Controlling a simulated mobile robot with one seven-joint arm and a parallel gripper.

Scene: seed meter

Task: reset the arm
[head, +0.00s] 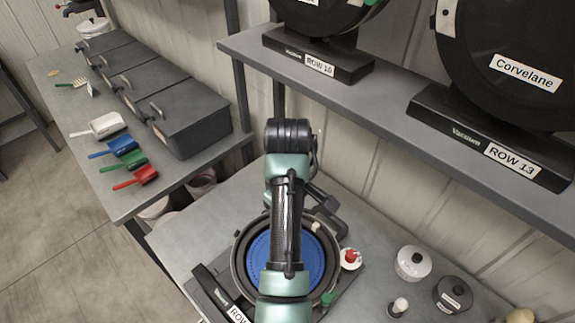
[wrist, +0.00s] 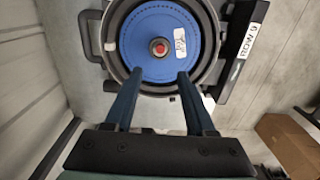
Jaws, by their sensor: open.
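My gripper (wrist: 154,98) is open and empty in the wrist view, its two fingers apart. Its tips point at the near side of a round seed meter (wrist: 209,55) with a blue disc (wrist: 140,48) inside. The disc has a red-centred hub and a white label. In the head view my arm reaches over the same meter and hides much of its blue disc (head: 315,258). The gripper itself is hidden in the head view. I cannot tell the exact gap between the fingertips and the meter.
A shelf (head: 385,112) above right carries black meters marked ROW 10 (head: 319,66) and ROW 13 (head: 512,158). A left bench holds grey bins (head: 185,117) and coloured scoops (head: 122,147). A white pot (head: 413,263) and a dark pot (head: 452,295) stand right of the arm.

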